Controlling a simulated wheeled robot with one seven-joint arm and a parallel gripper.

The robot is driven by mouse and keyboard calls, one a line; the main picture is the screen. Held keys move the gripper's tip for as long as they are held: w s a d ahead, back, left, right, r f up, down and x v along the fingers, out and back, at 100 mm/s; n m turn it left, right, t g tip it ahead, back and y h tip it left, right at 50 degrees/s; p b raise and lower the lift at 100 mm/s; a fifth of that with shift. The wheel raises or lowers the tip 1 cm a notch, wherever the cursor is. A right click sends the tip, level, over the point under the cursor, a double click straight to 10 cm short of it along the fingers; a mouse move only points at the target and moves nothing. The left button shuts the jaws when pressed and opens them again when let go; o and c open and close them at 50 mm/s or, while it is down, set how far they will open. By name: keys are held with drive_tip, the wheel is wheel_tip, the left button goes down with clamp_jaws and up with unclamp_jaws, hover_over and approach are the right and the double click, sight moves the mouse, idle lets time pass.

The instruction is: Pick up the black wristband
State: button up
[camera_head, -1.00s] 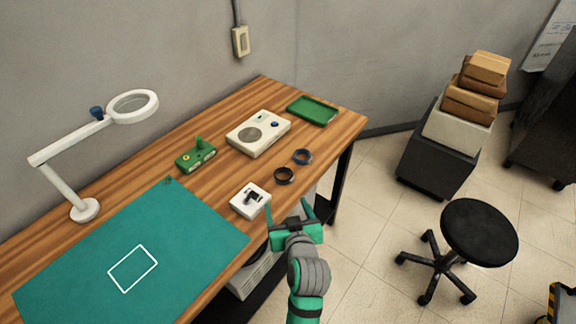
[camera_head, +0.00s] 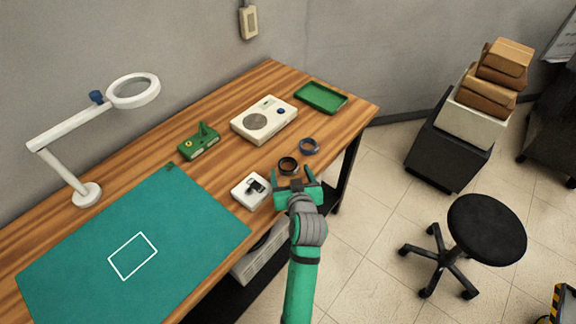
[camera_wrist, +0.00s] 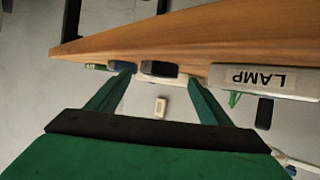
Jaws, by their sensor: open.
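The black wristband (camera_head: 288,165) is a dark ring lying on the wooden table near its front edge. A blue-grey ring (camera_head: 309,146) lies just behind it to the right. My gripper (camera_head: 294,173) is open and empty at the table's front edge, its fingers pointing at the black wristband from the near side. In the wrist view, the black wristband (camera_wrist: 159,69) shows as a dark band between the two green fingers (camera_wrist: 156,88), beyond their tips. The blue ring (camera_wrist: 126,67) is partly hidden behind the left finger.
A white device (camera_head: 264,120), a green unit (camera_head: 199,143), a green tray (camera_head: 320,97) and a magnifier lamp (camera_head: 87,194) are farther back. A green mat (camera_head: 190,235) covers the left.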

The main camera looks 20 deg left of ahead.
sight(286, 160)
drive_tip(key=shift+x, duration=1.95)
drive_tip(key=shift+c, duration=0.6)
drive_tip(key=c, duration=1)
drive_tip(key=shift+r, duration=0.2)
